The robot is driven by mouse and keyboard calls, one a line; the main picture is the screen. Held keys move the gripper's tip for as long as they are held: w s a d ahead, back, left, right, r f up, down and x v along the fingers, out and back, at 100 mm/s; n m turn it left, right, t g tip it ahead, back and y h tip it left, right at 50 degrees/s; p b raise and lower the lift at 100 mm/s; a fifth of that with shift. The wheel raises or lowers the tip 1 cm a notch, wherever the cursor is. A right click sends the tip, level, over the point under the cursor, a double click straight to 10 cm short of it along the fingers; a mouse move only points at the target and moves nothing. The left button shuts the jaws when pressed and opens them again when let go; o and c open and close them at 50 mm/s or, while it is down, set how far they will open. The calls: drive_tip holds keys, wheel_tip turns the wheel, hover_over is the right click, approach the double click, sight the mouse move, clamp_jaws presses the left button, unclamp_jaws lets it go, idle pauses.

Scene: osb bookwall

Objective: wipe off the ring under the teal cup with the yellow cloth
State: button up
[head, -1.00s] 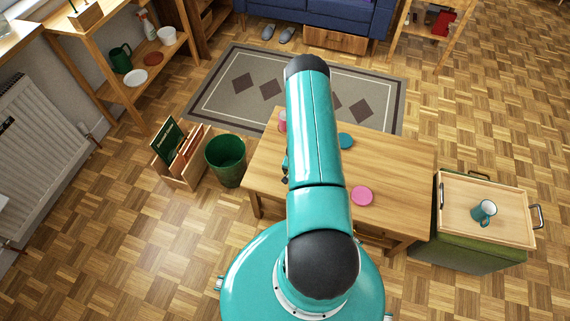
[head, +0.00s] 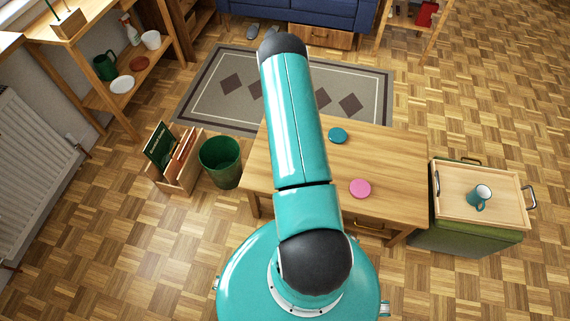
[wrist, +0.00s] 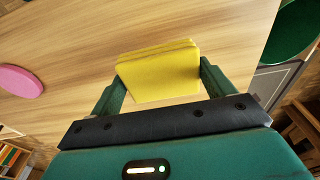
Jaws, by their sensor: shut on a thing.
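The yellow cloth (wrist: 158,66) is a folded pad between the two fingers of my gripper (wrist: 161,82) in the wrist view. My gripper is shut on it, over the wooden table (wrist: 60,45); I cannot tell whether the cloth touches the wood. In the head view my arm hides the gripper and cloth. The teal cup (head: 477,199) stands on a wooden tray (head: 452,202) on a green box-like seat, right of the table. No ring shows under the cup or on the visible table top.
On the table lie a teal disc (head: 338,135) and a pink disc (head: 360,189). A green bin (head: 221,162) and a wooden file holder (head: 178,175) stand left of the table. A rug (head: 215,100) lies behind it. Parquet floor is open at the front left and far right.

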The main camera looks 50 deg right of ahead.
drive_tip(key=shift+r, duration=1.05)
